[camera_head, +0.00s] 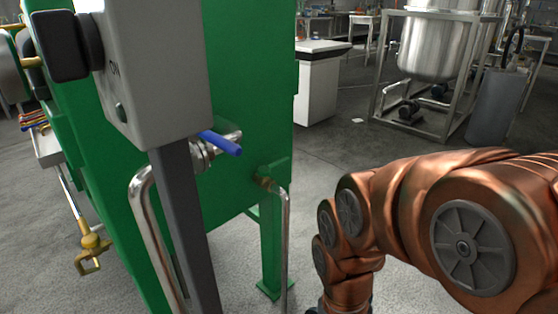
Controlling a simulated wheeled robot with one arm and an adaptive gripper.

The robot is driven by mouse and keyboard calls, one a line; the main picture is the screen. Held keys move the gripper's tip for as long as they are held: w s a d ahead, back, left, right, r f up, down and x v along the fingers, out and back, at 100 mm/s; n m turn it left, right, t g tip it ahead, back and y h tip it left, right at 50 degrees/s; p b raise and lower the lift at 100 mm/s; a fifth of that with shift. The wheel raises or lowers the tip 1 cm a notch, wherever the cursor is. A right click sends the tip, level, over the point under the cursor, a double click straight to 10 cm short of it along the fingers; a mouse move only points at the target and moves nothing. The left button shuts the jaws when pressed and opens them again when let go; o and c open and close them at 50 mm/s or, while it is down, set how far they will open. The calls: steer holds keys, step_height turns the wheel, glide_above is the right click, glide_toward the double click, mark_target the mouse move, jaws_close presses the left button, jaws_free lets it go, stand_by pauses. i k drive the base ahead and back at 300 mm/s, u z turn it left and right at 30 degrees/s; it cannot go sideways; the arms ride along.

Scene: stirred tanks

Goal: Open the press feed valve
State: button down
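A valve with a blue lever handle (220,143) sits on a steel pipe (150,215) at the front of a large green machine frame (245,85). The lever sticks out toward the lower right. A grey control box (160,75) on a dark post stands in front of the frame and hides part of the pipe and valve. My copper-coloured arm comes in from the right, and its lower end runs out of the bottom of the picture. My gripper is not in view. The arm is apart from the blue lever.
A second thin steel pipe (284,235) drops from a brass fitting (265,182) right of the valve. A brass tap (91,250) hangs at the lower left. A steel tank in a frame (440,45), a grey cylinder (495,105) and a white cabinet (316,85) stand behind. Floor between is clear.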

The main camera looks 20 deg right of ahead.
mark_target(229, 148)
steer(key=u, duration=0.75)
